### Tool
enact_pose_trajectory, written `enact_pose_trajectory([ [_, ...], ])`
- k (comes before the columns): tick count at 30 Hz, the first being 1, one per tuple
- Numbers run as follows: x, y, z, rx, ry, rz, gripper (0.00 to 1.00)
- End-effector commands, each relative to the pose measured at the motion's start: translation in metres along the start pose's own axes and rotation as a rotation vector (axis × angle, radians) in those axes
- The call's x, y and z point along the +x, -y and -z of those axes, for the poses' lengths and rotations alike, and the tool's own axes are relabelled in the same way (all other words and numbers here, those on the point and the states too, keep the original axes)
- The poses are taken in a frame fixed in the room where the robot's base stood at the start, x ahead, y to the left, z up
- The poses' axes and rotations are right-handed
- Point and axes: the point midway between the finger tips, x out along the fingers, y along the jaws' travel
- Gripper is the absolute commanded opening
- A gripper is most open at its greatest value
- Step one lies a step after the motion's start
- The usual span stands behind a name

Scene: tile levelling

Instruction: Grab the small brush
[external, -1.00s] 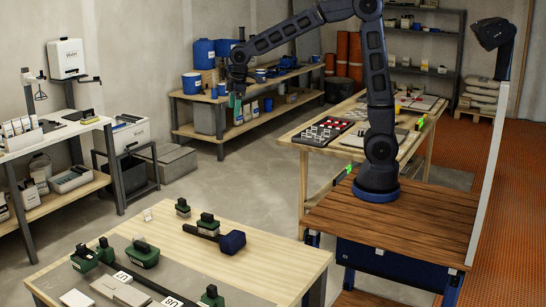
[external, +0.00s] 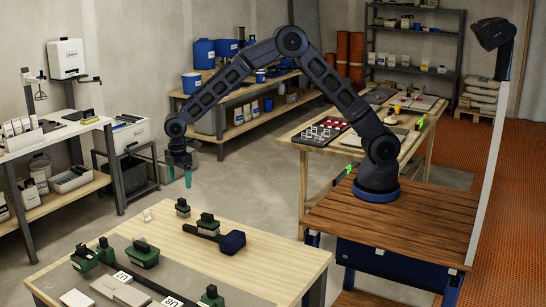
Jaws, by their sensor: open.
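My gripper (external: 188,179) hangs pointing down over the floor gap behind the near table, with teal at its fingertips. It is open, and nothing clear shows between the fingers. I cannot surely pick out the small brush. On the near table, a dark blue block (external: 232,242) lies at the end of a dark bar, close to a green block with a black top (external: 208,224). A smaller green and black piece (external: 183,208) stands behind them. My gripper is above and behind these pieces, apart from them.
The near table (external: 270,268) has bare wood at its right side. More green blocks (external: 142,254) and numbered tags stand at its left. A white bench (external: 75,130) is at the left, and a rear bench (external: 250,90) holds blue containers. Another table (external: 335,155) with trays stands behind my base.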

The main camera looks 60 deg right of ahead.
Motion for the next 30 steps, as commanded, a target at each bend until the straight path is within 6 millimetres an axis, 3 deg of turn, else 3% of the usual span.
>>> enact_pose_trajectory([
  [5, 0.013, 0.002, 0.008, -0.018, 0.003, 0.005, 0.82],
  [15, 0.054, 0.003, 0.007, -0.017, 0.005, 0.007, 0.82],
  [23, 0.071, 0.003, 0.007, -0.017, 0.003, 0.006, 0.82],
  [30, 0.101, 0.004, 0.003, -0.017, 0.005, 0.006, 0.82],
])
